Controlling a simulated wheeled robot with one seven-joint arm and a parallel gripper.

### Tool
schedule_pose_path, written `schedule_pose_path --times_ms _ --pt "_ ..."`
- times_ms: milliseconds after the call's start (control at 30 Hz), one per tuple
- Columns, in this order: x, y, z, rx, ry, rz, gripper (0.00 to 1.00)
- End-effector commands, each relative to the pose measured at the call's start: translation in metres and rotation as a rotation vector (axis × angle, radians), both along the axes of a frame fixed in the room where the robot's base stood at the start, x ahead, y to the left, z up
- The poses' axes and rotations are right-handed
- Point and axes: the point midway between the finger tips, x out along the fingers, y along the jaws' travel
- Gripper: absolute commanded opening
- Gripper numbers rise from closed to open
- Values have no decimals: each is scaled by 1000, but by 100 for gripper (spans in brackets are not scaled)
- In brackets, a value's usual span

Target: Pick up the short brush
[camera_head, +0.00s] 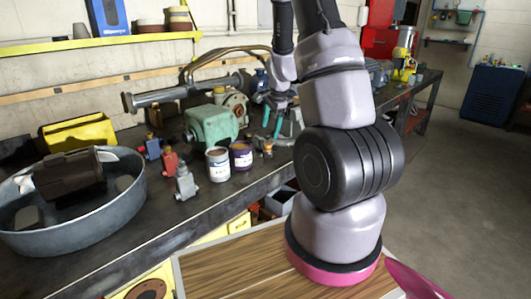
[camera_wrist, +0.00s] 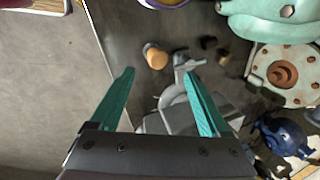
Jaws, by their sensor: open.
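A small tan, round-topped object (camera_wrist: 156,57) stands on the dark bench in the wrist view, just beyond my fingertips. It may be the short brush, but I cannot tell for sure. It also shows as a small orange-brown object (camera_head: 267,149) right of the cans in the head view. My gripper (camera_wrist: 159,74) has its two teal fingers spread apart with nothing held between them. In the head view my gripper (camera_head: 271,122) hangs over the bench, behind and above that small object. A grey metal fixture (camera_wrist: 182,105) lies below and between the fingers.
A purple can (camera_head: 241,155) and a pale can (camera_head: 218,164) stand left of the small object. A green motor housing (camera_head: 210,123) is behind them. A metal tub (camera_head: 110,212) and small coloured fittings (camera_head: 170,160) fill the bench's left. Bare bench (camera_head: 215,198) shows in front.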

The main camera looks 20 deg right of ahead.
Motion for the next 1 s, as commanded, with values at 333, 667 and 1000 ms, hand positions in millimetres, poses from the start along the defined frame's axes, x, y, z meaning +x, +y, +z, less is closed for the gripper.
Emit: schedule_pose_path --times_ms 333,667,1000 --pt "9 0 -35 1 1 -2 80" --pt "19 -1 -75 1 0 0 80" --pt "20 -1 -76 0 -1 2 45"
